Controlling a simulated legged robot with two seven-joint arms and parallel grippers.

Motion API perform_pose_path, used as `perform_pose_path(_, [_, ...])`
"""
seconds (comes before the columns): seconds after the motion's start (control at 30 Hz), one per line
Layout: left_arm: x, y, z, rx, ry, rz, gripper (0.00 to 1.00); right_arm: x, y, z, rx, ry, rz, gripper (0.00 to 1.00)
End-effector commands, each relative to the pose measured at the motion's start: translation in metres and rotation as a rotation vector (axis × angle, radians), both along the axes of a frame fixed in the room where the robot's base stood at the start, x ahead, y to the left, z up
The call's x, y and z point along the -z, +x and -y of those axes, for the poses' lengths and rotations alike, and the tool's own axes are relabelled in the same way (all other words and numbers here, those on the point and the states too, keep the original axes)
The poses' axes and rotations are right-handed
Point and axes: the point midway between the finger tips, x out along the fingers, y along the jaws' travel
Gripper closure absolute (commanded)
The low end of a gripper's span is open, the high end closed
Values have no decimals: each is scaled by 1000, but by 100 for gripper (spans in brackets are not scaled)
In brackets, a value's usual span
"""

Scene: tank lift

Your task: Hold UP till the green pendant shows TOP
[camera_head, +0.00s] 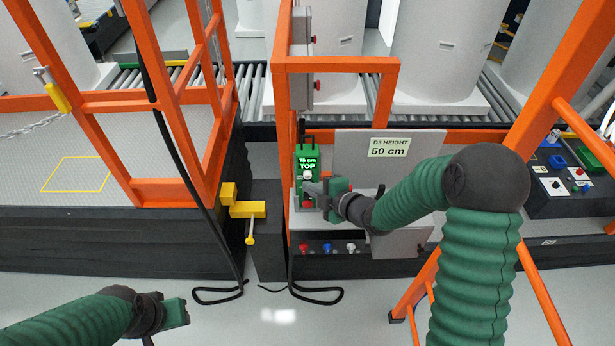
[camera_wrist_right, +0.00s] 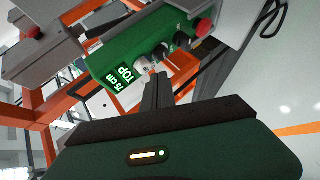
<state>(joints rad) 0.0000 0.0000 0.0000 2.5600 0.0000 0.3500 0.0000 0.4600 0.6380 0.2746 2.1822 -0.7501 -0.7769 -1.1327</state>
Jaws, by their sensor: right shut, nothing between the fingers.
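The green pendant (camera_head: 308,163) hangs upright on the orange frame in front of me. Its lit screen reads "75 cm TOP". The pendant also fills the upper middle of the right wrist view (camera_wrist_right: 122,48), with the same screen text, pale and black buttons and a red knob. My right gripper (camera_head: 309,187) is shut and empty, its fingertips at the pendant's front just below the screen. In the right wrist view the closed fingers (camera_wrist_right: 154,78) point at the pale buttons; I cannot tell whether they touch. My left gripper (camera_head: 182,312) is low at the left, away from the pendant; its jaws are unclear.
A grey panel (camera_head: 345,150) with a sign "D3 HEIGHT 50 cm" stands right of the pendant. Orange posts and rails (camera_head: 335,65) surround it. A black cable (camera_head: 318,300) loops on the floor. White drums (camera_head: 440,50) stand on rollers behind. A control box (camera_head: 560,180) is at right.

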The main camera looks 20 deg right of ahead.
Motion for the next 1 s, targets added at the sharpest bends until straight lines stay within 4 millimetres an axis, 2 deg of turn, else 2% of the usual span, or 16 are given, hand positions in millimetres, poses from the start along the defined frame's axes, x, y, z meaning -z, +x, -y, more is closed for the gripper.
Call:
perform_pose_path(0.23, [1, 0, 0, 0, 0, 0, 67, -1, 7, 2, 1, -1, 1, 100])
perform_pose_path(1.0, [2, 0, 0, 0, 0, 0, 67, -2, 12, 3, 0, 0, 0, 100])
